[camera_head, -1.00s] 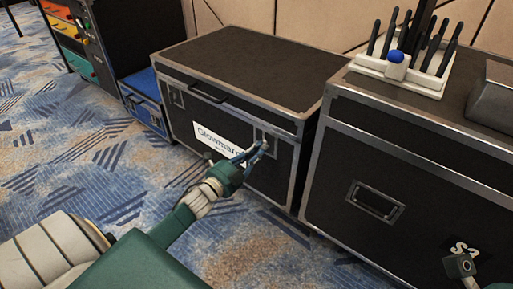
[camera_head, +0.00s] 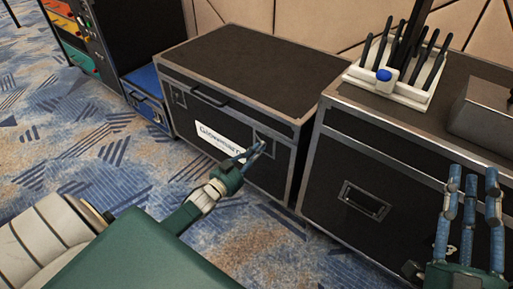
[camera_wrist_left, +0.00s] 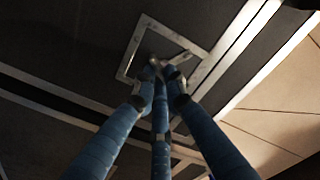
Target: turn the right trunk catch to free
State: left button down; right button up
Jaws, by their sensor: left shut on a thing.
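The black trunk (camera_head: 248,65) with metal edges stands in the middle of the head view, its lid down. Its right catch (camera_head: 267,141) is a square metal plate on the front, right of the white label (camera_head: 221,143). My left gripper (camera_head: 259,149) is at this catch, its blue fingers closed together. In the left wrist view the fingertips (camera_wrist_left: 161,72) meet on the small catch piece inside the square frame (camera_wrist_left: 128,68), partly hiding it. The left catch (camera_head: 179,96) is on the trunk's far left. My right gripper (camera_head: 467,205) is raised at the right, fingers spread and empty.
A second black case (camera_head: 340,150) stands close on the right, with a white rack of dark sticks (camera_head: 398,82) and a grey box (camera_head: 484,110) on top. A blue case (camera_head: 146,92) is at the left. Carpet in front is clear.

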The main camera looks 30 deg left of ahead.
pick_arm(q)
jog(key=shift+s+n+p, duration=0.1)
jog(key=shift+n+p, duration=0.85)
jog(key=shift+n, duration=2.05)
pick_arm(e)
notch_tip(320, 180, down, 13)
jog(key=w+d+g+h, duration=0.1)
jog(key=g+h, duration=0.1)
jog(key=g, duration=0.4)
jog(key=shift+w+r, duration=0.15)
jog(key=shift+w, duration=0.1)
jog(key=shift+d, duration=0.1)
pick_arm(q)
jog(key=c, duration=1.8)
grip_release()
jog(key=s, duration=1.2)
jog(key=shift+a, duration=0.45)
jog(key=shift+w+d, duration=0.1)
